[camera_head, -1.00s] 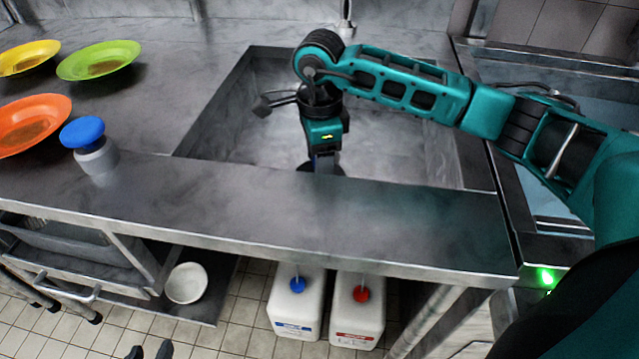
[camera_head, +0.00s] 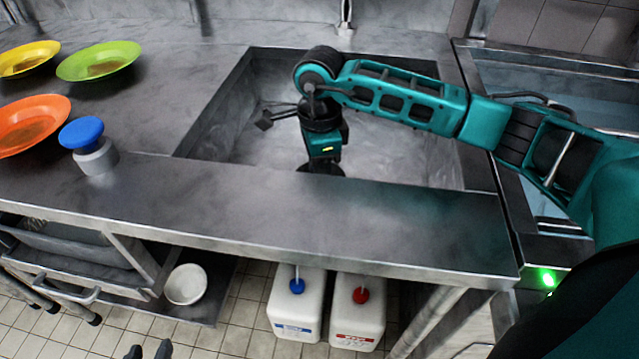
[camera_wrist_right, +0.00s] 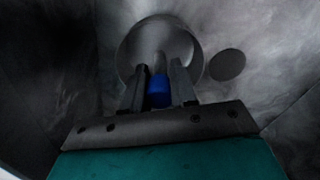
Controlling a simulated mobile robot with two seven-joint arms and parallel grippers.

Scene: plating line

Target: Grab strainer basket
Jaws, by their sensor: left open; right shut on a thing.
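The strainer basket (camera_wrist_right: 133,48) shows in the right wrist view as a round grey metal cup with a blue grip (camera_wrist_right: 159,92) in front of it. My right gripper (camera_wrist_right: 157,68) has its two fingers on either side of the blue grip and is shut on it. In the head view my right arm reaches down into the sink, and the basket and fingertips are hidden behind my wrist and the sink's front edge. My left gripper (camera_head: 149,351) shows only its two dark fingertips at the bottom edge, apart and empty.
The sink (camera_head: 235,130) surrounds my right wrist. A dark round opening (camera_wrist_right: 228,65) lies beside the basket. Orange (camera_head: 50,105), yellow (camera_head: 40,50) and green (camera_head: 115,50) plates and a blue-topped dispenser (camera_head: 95,160) stand left. The front counter strip is clear.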

